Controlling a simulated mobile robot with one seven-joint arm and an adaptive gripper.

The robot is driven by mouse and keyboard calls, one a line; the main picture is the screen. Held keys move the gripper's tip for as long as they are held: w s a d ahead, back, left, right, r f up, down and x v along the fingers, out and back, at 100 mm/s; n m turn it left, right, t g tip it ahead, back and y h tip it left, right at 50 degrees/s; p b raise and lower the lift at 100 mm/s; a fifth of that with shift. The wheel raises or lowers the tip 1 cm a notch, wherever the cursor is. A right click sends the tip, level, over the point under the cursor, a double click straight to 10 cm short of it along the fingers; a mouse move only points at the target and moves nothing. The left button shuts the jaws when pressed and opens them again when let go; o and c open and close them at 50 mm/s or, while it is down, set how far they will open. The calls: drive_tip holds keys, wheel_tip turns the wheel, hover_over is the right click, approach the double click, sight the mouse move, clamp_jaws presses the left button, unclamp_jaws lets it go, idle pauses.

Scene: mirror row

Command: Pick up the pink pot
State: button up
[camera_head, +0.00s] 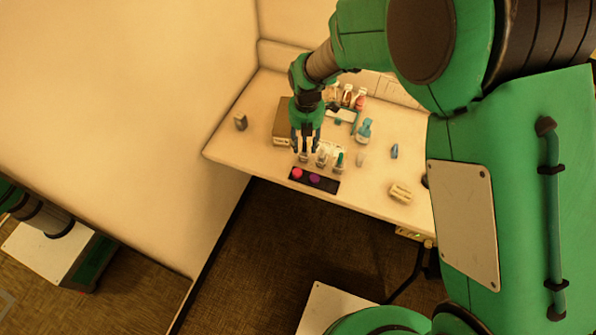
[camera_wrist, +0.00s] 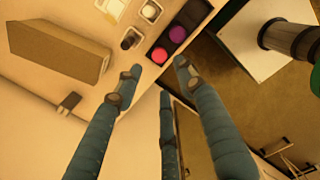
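The pink pot (camera_head: 297,173) is a small round pink disc from above, at the left end of a narrow black tray (camera_head: 326,185). A purple pot (camera_head: 314,178) sits right of it in the same tray. In the wrist view the pink pot (camera_wrist: 159,55) looks reddish-pink, just beyond my fingertips, with the purple pot (camera_wrist: 177,34) above it. My gripper (camera_head: 304,149) is above the table, slightly behind the tray and apart from the pink pot. Its fingers (camera_wrist: 156,70) are spread, with nothing between them.
Small bottles and jars (camera_head: 322,160) stand close behind the tray. A tan box (camera_head: 284,122) is left of my gripper, and a teal bottle (camera_head: 364,132) is to the right. The tray lies near the table's front edge. The table's left end is mostly clear.

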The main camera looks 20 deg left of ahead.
drive_tip(key=a+f, duration=0.1)
drive_tip(key=s+a+f+n, duration=0.1)
drive_tip(key=f, duration=0.1)
drive_tip(key=shift+n, duration=0.3)
drive_tip(key=shift+f, duration=0.1)
drive_tip(key=b, duration=0.1)
hover_over(298, 172)
drive_tip(key=shift+w+f, duration=0.1)
drive_tip(key=shift+f, duration=4.1)
drive_tip(key=shift+a+f+b, duration=0.1)
drive_tip(key=shift+f+b, duration=0.35)
drive_tip(key=shift+f, duration=2.15)
drive_tip(key=c, duration=0.9)
